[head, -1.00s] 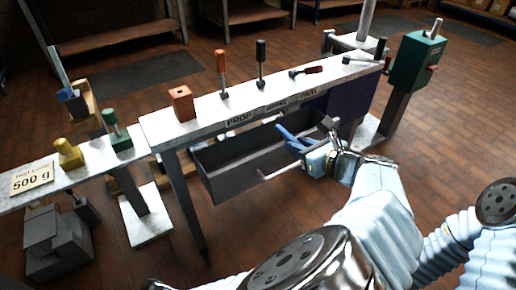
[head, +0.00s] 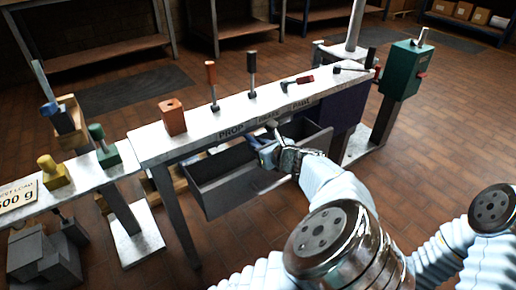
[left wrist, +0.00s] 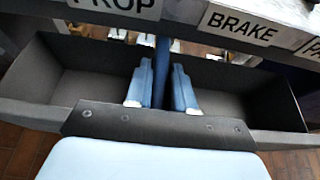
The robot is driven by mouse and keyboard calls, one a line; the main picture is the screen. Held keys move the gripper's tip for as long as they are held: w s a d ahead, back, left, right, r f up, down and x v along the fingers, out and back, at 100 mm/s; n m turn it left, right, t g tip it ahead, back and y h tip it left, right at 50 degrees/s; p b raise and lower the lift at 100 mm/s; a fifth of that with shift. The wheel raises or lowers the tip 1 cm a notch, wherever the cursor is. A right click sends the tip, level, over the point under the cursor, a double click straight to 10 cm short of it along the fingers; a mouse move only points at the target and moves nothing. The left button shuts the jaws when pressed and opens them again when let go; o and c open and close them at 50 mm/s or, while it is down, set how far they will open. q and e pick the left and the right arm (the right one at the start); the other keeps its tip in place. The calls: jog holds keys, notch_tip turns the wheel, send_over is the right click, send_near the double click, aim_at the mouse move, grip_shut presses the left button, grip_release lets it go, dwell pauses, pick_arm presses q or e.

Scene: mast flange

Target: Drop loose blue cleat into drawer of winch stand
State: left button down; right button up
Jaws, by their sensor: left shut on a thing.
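The blue cleat (left wrist: 161,70) is a dark blue bar between the two fingers of my left gripper (left wrist: 161,92) in the left wrist view. In the head view the left gripper (head: 264,152) is over the open grey drawer (head: 228,192) of the winch stand (head: 190,128). It is shut on the cleat, which shows only in part there. The cleat appears above the drawer, across its middle; its exact height is unclear. The drawer also shows in the left wrist view (left wrist: 50,90), with its floor visible on both sides of the fingers. My right gripper is out of view.
The stand top holds an orange block (head: 172,118), an orange-handled lever (head: 212,85), a black-handled lever (head: 252,75) and a red-handled tool (head: 298,81). A side bench (head: 75,183) with yellow and green pieces stands left. A green box (head: 402,70) on a post stands right.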

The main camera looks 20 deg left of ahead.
pick_arm(q)
jog(key=shift+w+a+f, duration=0.2)
jog(key=shift+a+f, duration=0.05)
jog(key=shift+f, duration=0.05)
jog(key=shift+f, duration=0.15)
jog(key=c, duration=1)
grip_release()
jog(key=shift+o, duration=0.2)
jog(key=shift+r, duration=0.2)
jog(key=p+v, duration=0.1)
jog(key=v, duration=1.1)
jog(key=shift+f, duration=0.15)
